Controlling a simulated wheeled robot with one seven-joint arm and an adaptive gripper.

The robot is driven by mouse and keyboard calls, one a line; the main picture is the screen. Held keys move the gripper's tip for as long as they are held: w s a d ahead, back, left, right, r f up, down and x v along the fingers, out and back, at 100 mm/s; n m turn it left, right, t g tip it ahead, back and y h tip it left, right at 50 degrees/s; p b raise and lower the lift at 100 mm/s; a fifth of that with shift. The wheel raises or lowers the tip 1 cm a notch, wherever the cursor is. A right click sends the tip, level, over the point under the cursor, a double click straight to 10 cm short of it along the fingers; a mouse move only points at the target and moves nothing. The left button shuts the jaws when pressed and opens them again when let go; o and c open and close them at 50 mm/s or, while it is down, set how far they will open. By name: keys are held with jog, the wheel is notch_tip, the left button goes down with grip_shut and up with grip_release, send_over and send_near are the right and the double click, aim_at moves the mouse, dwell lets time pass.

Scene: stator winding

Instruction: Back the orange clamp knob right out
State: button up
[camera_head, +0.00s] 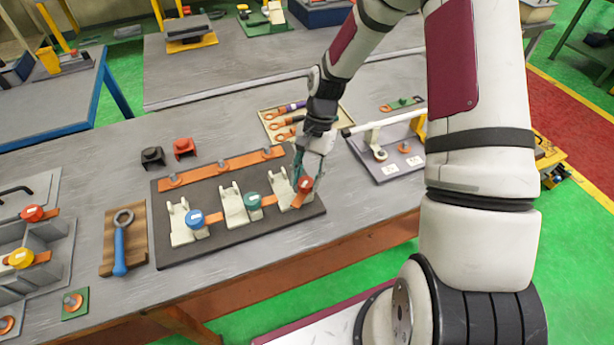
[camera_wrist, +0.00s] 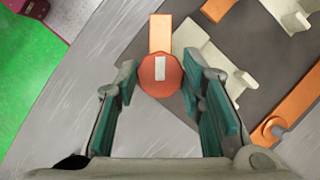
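The orange clamp knob (camera_head: 305,185) is on the rightmost of three pale clamps, near the right end of the dark board (camera_head: 262,230). In the wrist view the orange knob (camera_wrist: 160,76) is a round, faceted cap with a white mark, in line with a copper-coloured strip (camera_wrist: 160,33). My gripper (camera_head: 303,171) is over this knob, pointing down. In the wrist view my gripper's (camera_wrist: 160,70) green-padded fingers are spread with the knob between their tips. The right finger looks very close to the knob; I cannot tell if it touches. A gap shows at the left finger.
A blue knob (camera_head: 195,218) and a green knob (camera_head: 253,201) stand on the clamps to the left. A long copper bar (camera_head: 220,168) runs along the board's back. A blue-handled wrench (camera_head: 120,245) lies left; a grey fixture (camera_head: 392,158) stands right.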

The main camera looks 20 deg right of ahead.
jog(key=shift+c, duration=1.4)
